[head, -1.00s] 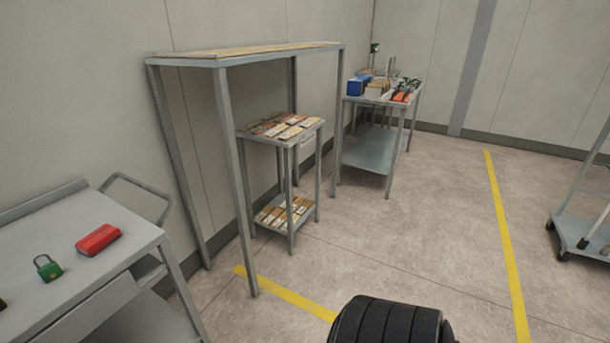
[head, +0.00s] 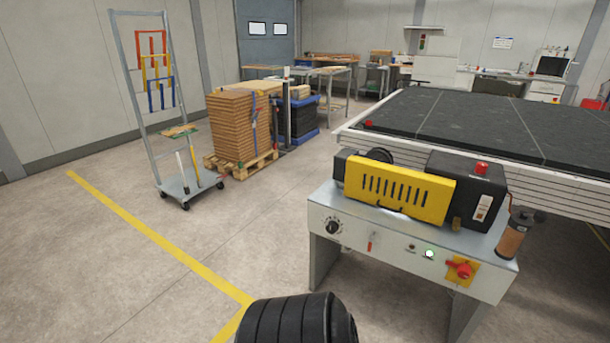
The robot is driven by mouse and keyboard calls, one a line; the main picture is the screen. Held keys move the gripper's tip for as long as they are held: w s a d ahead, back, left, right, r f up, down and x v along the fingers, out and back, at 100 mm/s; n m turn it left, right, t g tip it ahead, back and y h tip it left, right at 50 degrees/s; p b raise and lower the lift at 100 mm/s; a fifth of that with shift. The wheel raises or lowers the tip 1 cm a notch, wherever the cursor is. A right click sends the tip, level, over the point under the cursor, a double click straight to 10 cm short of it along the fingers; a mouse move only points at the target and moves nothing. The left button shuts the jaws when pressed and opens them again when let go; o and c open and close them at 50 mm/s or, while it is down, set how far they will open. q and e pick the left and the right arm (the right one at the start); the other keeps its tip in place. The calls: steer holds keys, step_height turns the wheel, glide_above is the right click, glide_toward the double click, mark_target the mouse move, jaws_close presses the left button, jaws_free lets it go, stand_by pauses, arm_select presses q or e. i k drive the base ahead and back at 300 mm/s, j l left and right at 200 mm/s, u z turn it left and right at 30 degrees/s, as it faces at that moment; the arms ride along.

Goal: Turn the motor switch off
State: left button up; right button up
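A grey machine stand (head: 390,240) with a control panel on its front is at the right of the head view. The panel holds a black round knob (head: 332,227), a small red lever (head: 371,242), a dark indicator (head: 411,247), a lit green lamp (head: 429,253) and a red rotary handle on a yellow plate (head: 462,270). Labels are too small to read, so I cannot tell which one is the motor switch. A yellow slotted guard (head: 400,188) and a black box with a red button (head: 481,168) sit on top. Neither gripper is in view.
A large machine bed (head: 480,120) stands behind the panel. A copper-coloured cylinder (head: 511,238) is at the stand's right end. A wheeled rack (head: 185,186) and a pallet of stacked boards (head: 235,130) stand to the left. Floor before the stand is clear, with yellow lines (head: 150,233).

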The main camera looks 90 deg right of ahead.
mark_target(464, 269)
steer(key=z, duration=3.65)
